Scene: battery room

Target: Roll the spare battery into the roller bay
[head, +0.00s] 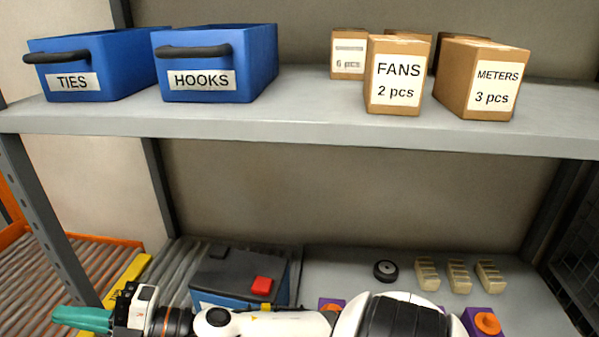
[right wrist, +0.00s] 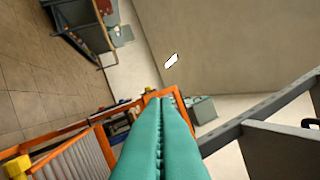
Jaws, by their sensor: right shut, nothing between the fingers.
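The battery (head: 225,280), blue with a dark top and a red terminal cap, sits on the lower shelf in the head view. My right arm hides its lower front. Rollers (head: 172,270) show beside it on its left. A second roller bed (head: 45,275) with an orange frame lies at the far left, outside the shelf post. I cannot tell which one is the roller bay. My right gripper (head: 68,318), with green fingers, is left of the battery and apart from it. Its fingers are shut and empty, also in the right wrist view (right wrist: 168,102). My left gripper is not in view.
A yellow strip (head: 128,280) lies between the two roller areas, near a grey shelf post (head: 45,215). The upper shelf (head: 300,115) holds blue bins (head: 215,65) and cartons (head: 395,75). A black round part (head: 385,270) and beige blocks (head: 458,277) lie right of the battery.

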